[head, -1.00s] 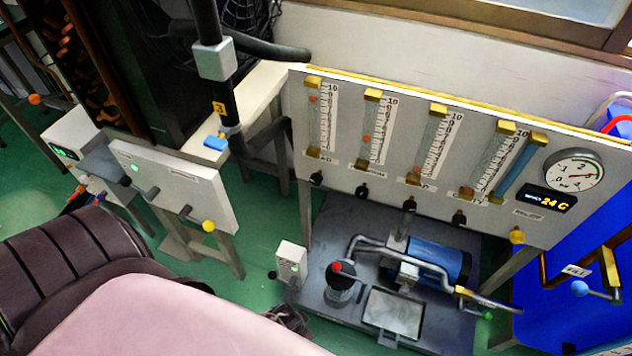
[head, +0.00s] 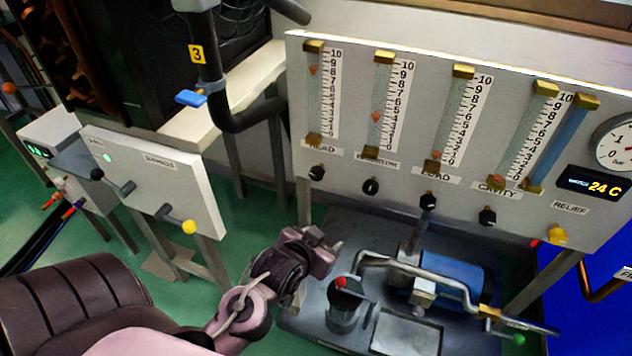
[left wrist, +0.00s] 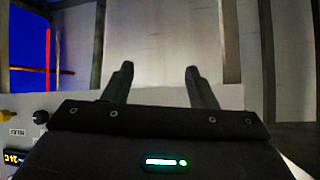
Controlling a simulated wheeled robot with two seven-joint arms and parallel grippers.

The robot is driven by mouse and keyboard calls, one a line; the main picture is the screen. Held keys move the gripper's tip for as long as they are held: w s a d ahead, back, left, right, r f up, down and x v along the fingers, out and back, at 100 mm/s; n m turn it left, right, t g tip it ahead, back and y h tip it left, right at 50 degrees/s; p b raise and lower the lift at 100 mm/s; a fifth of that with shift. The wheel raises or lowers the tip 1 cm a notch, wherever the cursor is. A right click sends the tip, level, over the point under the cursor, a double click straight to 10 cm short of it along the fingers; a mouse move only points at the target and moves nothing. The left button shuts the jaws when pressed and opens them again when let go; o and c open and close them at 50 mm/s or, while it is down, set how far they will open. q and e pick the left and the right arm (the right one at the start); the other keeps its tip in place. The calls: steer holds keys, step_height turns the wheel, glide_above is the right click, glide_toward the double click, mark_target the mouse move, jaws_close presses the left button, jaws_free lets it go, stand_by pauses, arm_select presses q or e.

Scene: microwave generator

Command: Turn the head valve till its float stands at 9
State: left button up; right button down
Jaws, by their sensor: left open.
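The head knob cannot be made out there. My right gripper is not in view.
Similar black knobs (head: 370,187) sit along the panel (head: 410,160), with a yellow relief knob (head: 558,235) at right. A pump unit with a blue motor (head: 455,280) stands below. A white box with a yellow-tipped lever (head: 188,227) is at left.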

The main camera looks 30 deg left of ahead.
mark_target(315, 177)
arm_select(q)
steer(key=w+a+r+t+y, duration=0.3)
steer(key=a+r+t, duration=0.3)
steer(key=a, duration=0.1)
steer(key=x, duration=0.2)
steer(key=b+x, duration=0.1)
steer(key=x, duration=0.3)
steer(key=shift+w+r, duration=0.25)
steer(key=shift+w+a+n, duration=0.15)
steer(key=shift+w+n, duration=0.15)
steer(key=shift+w, duration=0.25)
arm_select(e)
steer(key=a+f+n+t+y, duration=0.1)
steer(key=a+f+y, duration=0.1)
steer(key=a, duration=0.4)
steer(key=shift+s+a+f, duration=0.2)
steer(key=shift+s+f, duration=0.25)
